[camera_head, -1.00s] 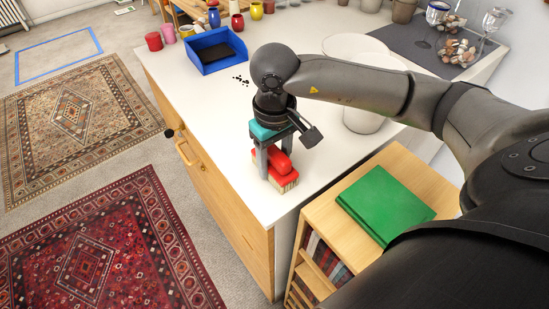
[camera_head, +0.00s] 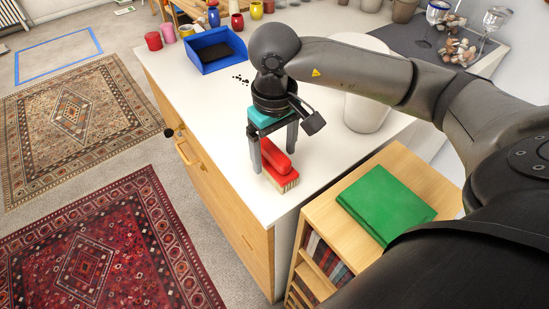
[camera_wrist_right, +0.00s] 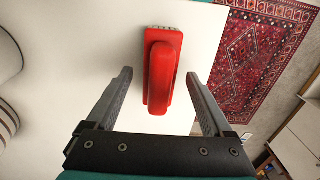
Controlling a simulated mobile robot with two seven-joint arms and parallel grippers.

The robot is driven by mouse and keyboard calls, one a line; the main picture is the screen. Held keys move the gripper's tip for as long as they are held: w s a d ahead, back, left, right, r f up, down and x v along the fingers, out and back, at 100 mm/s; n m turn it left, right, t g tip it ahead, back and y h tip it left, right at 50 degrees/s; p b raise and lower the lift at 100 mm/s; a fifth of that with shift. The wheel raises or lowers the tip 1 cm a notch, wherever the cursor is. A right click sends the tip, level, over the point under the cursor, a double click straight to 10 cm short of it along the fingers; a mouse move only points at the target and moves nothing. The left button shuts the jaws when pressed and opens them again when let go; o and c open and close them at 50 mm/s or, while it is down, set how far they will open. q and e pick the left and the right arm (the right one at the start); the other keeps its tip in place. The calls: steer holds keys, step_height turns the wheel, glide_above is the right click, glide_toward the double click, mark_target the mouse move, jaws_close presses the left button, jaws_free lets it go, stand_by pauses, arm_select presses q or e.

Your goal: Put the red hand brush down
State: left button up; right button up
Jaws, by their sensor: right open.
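The red hand brush (camera_head: 280,166) rests on the white counter top (camera_head: 215,120) near its front corner, its pale bristles facing down. My right gripper (camera_head: 273,160) is open above and around the brush, with one finger on each side. In the right wrist view the brush (camera_wrist_right: 161,70) lies between the two spread fingers (camera_wrist_right: 160,85), with a clear gap to each. My left gripper is not in view.
A blue tray (camera_head: 214,50) stands at the far left of the counter, with dark crumbs (camera_head: 241,80) beside it. A white bin (camera_head: 366,110) stands behind my right arm. A shelf with a green book (camera_head: 385,203) adjoins the counter's near edge.

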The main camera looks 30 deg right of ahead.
mark_target(274, 150)
step_height(274, 150, up, 10)
steer(key=shift+f+b, duration=0.2)
steer(key=shift+b, duration=0.3)
stand_by(0.3)
